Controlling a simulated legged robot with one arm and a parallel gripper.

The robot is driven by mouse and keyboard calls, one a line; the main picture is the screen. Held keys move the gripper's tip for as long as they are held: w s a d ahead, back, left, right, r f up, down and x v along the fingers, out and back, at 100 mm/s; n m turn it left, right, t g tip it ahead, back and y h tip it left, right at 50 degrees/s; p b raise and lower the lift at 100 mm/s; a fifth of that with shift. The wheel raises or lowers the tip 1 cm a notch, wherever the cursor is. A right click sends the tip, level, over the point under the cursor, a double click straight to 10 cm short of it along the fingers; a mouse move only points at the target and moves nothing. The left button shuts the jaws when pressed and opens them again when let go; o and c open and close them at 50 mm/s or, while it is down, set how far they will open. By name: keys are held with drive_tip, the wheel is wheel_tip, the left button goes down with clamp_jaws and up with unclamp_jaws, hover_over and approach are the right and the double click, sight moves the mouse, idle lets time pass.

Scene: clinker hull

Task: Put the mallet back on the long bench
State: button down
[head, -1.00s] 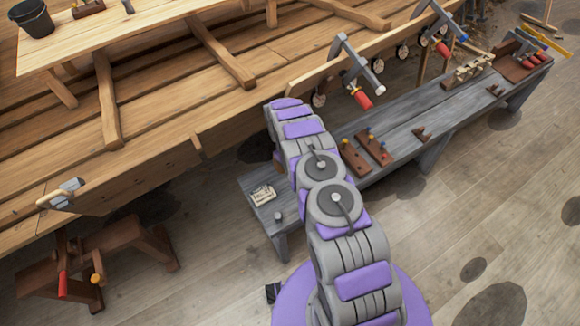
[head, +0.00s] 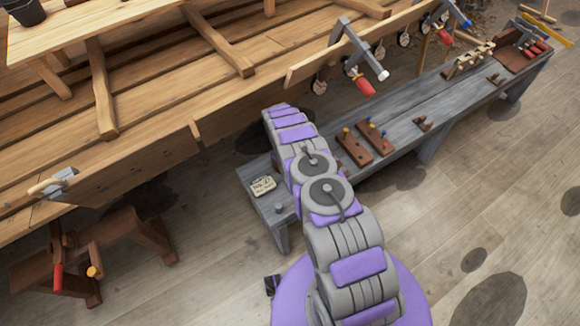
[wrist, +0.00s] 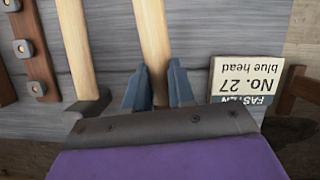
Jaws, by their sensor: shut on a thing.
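The long bench (head: 405,128) is grey wood and runs from the lower middle to the upper right in the head view. Its grey planks (wrist: 210,35) also lie under my gripper in the wrist view. My gripper (wrist: 154,88) is shut on a pale wooden handle (wrist: 152,35), apparently the mallet's. The mallet's head is not in sight. A second pale wooden handle (wrist: 76,40) lies to the left of the held one. In the head view my arm hides the gripper and the mallet. I cannot tell whether the mallet touches the bench.
A label card (wrist: 240,82) reading "No. 27 blue head" lies right of the gripper. A brown strip with bolts (wrist: 30,55) is at the left. Brown blocks (head: 354,147) and a peg rack (head: 468,60) stand on the bench. The wooden hull (head: 150,110) rises behind it.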

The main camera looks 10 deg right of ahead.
drive_tip(key=shift+a, duration=0.15)
drive_tip(key=shift+d+f, duration=0.2)
drive_tip(key=shift+d, duration=0.15)
drive_tip(key=shift+a+f, duration=0.15)
drive_tip(key=shift+f, duration=0.05)
drive_tip(key=c, duration=1.2)
unclamp_jaws()
drive_tip(key=shift+a, duration=0.1)
drive_tip(key=o, duration=0.3)
drive_tip(key=shift+o, duration=0.2)
drive_tip(key=shift+r+p, duration=1.35)
drive_tip(key=shift+r, duration=2.7)
drive_tip(key=shift+f, duration=0.1)
drive_tip(key=shift+s, duration=0.1)
